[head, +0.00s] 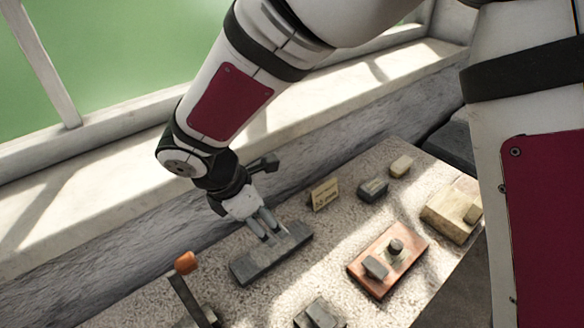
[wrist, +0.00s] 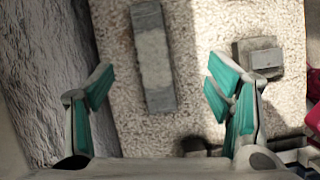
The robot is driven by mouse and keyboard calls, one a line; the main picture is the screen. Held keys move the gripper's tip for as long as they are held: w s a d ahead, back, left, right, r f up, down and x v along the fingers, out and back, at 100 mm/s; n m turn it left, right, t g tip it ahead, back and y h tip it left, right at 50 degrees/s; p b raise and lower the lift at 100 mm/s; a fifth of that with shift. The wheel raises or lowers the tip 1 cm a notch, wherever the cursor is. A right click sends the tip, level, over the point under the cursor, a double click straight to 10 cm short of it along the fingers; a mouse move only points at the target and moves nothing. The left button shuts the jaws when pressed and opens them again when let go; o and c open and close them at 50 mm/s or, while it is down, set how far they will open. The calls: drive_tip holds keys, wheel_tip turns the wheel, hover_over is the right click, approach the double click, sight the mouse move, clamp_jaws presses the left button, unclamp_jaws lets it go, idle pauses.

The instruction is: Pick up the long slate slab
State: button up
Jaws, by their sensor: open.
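The long slate slab (head: 262,264) is a dark grey bar lying flat on the speckled tabletop, near the wall side. My gripper (head: 268,222) is over it, pointing down, and its fingers overlap the slab's far side in the head view. In the wrist view the slab (wrist: 153,55) runs lengthwise from the top edge to mid-picture, with a paler patch along its middle. My open gripper (wrist: 159,78) has one teal-padded finger to each side of the slab, with clear space between. I cannot tell the exact height of the fingertips.
A grey stacked block (wrist: 258,57) lies right of the right finger. A terracotta board (head: 388,262) with dark pieces, a small sign (head: 324,194), a dark block (head: 373,190), a cream block (head: 400,166) and an orange-tipped handle (head: 186,263) stand around. The rough wall (wrist: 40,80) borders the left.

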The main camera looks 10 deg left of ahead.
drive_tip(key=s+a+f+n, duration=0.2)
drive_tip(key=a+f, duration=0.1)
drive_tip(key=a, duration=0.1)
hover_over(273, 249)
drive_tip(key=s+a, duration=0.2)
drive_tip(key=s, duration=0.1)
drive_tip(key=f, duration=0.7)
drive_tip(key=shift+w+a+f, duration=0.1)
drive_tip(key=shift+w+f, duration=0.15)
drive_tip(key=shift+f, duration=0.05)
drive_tip(key=shift+w+p+x, duration=0.15)
drive_tip(key=shift+x, duration=1.3)
drive_tip(key=shift+w+p+x, duration=0.1)
drive_tip(key=shift+p+x, duration=0.05)
drive_tip(key=shift+x, duration=1.3)
drive_tip(key=shift+r, duration=0.15)
clamp_jaws()
